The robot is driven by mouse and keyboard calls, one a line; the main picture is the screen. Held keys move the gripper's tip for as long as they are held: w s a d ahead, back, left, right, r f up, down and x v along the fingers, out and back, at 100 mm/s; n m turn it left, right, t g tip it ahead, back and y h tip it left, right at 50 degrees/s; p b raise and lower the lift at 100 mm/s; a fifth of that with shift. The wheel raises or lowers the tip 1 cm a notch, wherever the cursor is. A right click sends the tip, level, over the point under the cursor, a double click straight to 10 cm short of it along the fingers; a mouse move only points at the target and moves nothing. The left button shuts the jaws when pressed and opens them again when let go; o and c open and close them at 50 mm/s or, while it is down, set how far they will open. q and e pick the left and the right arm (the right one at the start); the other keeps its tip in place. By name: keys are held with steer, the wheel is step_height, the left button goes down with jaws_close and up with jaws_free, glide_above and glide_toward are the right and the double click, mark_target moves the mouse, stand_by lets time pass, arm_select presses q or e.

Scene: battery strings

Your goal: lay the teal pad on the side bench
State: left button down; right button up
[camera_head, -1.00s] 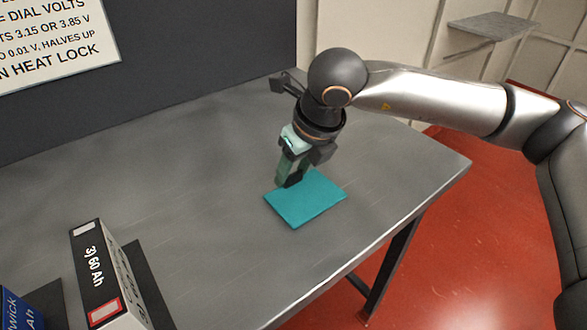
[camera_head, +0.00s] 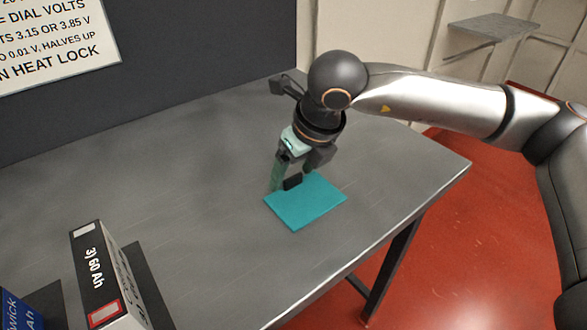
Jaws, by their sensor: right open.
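The teal pad (camera_head: 308,206) lies flat on the grey metal bench (camera_head: 190,215), toward its right end. My right gripper (camera_head: 284,186) is open, pointing down at the pad's far left edge. One finger shows beside the pad's edge and the dark fingertip is over or at the pad. I cannot tell whether the fingers touch it. My left gripper is not in view.
A white and black box marked 60 Ah (camera_head: 100,270) stands at the front left, with a blue box (camera_head: 18,308) beside it. A dark panel (camera_head: 210,60) with a printed sign (camera_head: 50,45) rises behind the bench. A small grey shelf (camera_head: 492,27) is on the far wall. The bench middle is clear.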

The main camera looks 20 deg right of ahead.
mark_target(310, 202)
steer(key=v, duration=1.2)
steer(key=shift+p, duration=0.45)
